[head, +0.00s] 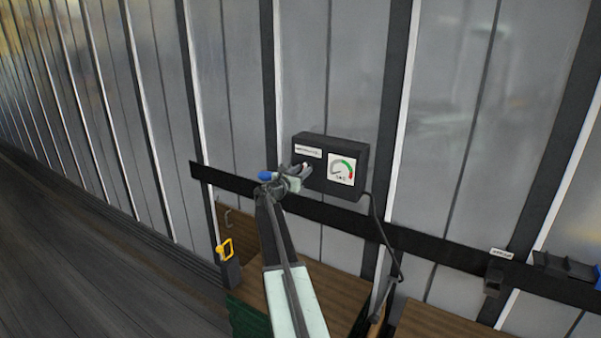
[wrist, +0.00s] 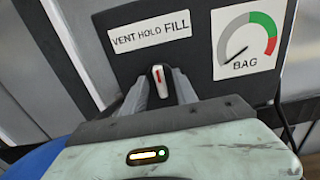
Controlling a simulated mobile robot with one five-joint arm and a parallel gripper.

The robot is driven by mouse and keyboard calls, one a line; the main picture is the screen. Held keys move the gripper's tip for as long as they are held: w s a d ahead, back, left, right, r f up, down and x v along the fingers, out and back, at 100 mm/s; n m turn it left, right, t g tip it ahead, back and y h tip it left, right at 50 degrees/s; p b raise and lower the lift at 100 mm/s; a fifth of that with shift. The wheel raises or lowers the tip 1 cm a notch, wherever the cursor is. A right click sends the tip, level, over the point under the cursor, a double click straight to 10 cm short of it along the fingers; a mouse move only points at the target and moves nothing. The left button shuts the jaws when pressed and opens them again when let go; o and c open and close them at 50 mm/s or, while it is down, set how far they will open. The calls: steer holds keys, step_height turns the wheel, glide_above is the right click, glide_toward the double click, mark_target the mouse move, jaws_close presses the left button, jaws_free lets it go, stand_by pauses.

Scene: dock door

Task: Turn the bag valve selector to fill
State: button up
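The valve box (head: 318,148) is a dark box on the corrugated wall. Its label (wrist: 150,33) reads VENT HOLD FILL in the wrist view. Below the label is the selector knob (wrist: 161,82), white with a red line pointing nearly straight up, roughly toward the middle word, HOLD. My gripper (wrist: 160,88) has one finger on each side of the knob, with dark gaps between; firm contact does not show. In the head view my gripper (head: 303,172) is at the box's lower left and hides the knob. The BAG gauge (wrist: 247,43) has its needle toward the lower left, at the grey end.
A dark rail (head: 430,245) runs along the wall below the box. A black cable (head: 380,225) hangs from the box's right side. A yellow-handled thing (head: 226,249) is at lower left, near wooden boards (head: 340,290). Floor (head: 90,260) at left is clear.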

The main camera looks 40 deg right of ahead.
steer(key=shift+a, duration=0.1)
jaws_close()
steer(key=shift+m, duration=0.3)
steer(key=m, duration=0.4)
steer(key=shift+s, duration=0.15)
steer(key=m, duration=0.5)
steer(key=shift+m, duration=0.3)
jaws_free()
steer(key=shift+s, duration=0.1)
steer(key=shift+f, duration=0.1)
